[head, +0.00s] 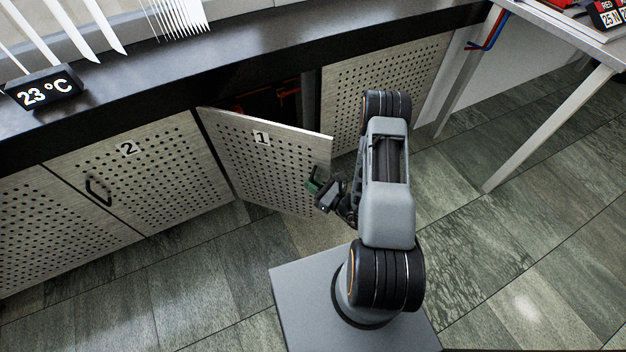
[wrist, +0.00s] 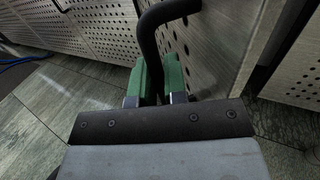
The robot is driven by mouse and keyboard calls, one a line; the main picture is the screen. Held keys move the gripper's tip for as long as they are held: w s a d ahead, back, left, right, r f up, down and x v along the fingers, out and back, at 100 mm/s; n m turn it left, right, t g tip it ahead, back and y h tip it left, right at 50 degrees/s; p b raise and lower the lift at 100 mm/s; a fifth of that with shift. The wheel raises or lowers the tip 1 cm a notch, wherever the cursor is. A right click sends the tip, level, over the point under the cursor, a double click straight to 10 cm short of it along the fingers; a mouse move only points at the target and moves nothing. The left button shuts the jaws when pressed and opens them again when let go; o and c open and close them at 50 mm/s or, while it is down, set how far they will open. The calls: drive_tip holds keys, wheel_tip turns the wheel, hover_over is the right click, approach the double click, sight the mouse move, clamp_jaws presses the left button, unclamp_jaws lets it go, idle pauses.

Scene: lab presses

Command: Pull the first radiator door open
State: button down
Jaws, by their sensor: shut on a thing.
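The radiator door marked 1 (head: 268,165) is a pale perforated panel, swung part way out from the cabinet front, with a dark opening behind it. It is hinged on its left side, and its free right edge stands out over the floor. My gripper (head: 314,187) is at that free edge. In the wrist view, the green fingers of my gripper (wrist: 160,80) are shut around the black bar handle (wrist: 148,38). The perforated door face (wrist: 205,50) is just beyond the handle. The handle is mostly hidden by my gripper in the head view.
A closed door marked 2 (head: 128,165) with a black handle (head: 97,191) is to the left. A dark countertop (head: 240,62) runs above, with a temperature display (head: 43,88) on it. A white table leg (head: 550,128) stands at right. The tiled floor (head: 200,285) in front is clear.

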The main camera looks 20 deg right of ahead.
drive_tip(key=shift+a, duration=0.2)
drive_tip(key=c, duration=1.5)
unclamp_jaws()
drive_tip(key=shift+w, duration=0.1)
drive_tip(key=shift+d, duration=0.1)
drive_tip(key=p+v, duration=0.2)
drive_tip(key=v, duration=1.1)
drive_tip(key=shift+s+d, duration=0.25)
drive_tip(key=shift+s, duration=0.05)
